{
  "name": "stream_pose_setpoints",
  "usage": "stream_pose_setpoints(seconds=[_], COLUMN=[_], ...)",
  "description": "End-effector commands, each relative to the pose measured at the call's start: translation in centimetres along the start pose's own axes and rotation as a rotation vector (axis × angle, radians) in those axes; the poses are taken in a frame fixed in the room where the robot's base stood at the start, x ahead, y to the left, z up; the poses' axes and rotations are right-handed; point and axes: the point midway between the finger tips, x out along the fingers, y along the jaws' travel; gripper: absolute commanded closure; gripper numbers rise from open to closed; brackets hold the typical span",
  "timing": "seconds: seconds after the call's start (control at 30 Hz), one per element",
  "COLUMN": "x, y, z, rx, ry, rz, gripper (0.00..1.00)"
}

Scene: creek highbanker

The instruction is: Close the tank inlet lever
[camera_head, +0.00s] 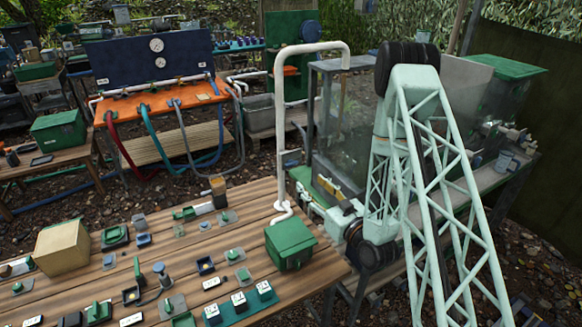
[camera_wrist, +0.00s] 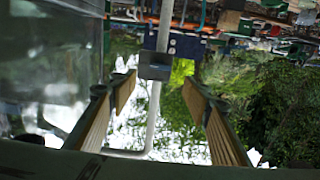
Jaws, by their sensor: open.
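A white inlet pipe (camera_head: 280,110) rises behind the table and bends over at the top towards a clear-walled tank (camera_head: 335,135). A dark grey block (camera_head: 290,160) sits on the pipe's upright part; it may be the inlet valve, but I cannot make out a separate lever. In the wrist view the pipe (camera_wrist: 152,118) and grey block (camera_wrist: 155,66) show between my fingers, beyond the tips. My gripper (camera_wrist: 160,84) is open and empty, with tan-padded fingers. In the head view my gripper (camera_head: 325,190) is to the right of the pipe, low beside the tank, partly hidden by my arm.
A wooden table (camera_head: 235,205) with many small valves and switches and a green box (camera_head: 290,243) lies in front. An orange bench (camera_head: 160,105) with hoses stands behind. The tank wall (camera_wrist: 50,50) is close on the left in the wrist view.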

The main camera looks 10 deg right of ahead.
Motion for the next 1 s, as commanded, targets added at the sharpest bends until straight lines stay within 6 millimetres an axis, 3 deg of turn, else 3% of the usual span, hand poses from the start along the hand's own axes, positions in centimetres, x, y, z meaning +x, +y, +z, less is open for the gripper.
stream_pose_setpoints(seconds=[0.57,1.0], x=[0.7,5.3], y=[0.0,-0.1], z=[-0.1,-0.1], rx=[-0.002,-0.002], ry=[0.001,0.002], rz=[0.000,-0.001], gripper=[0.56,0.56])
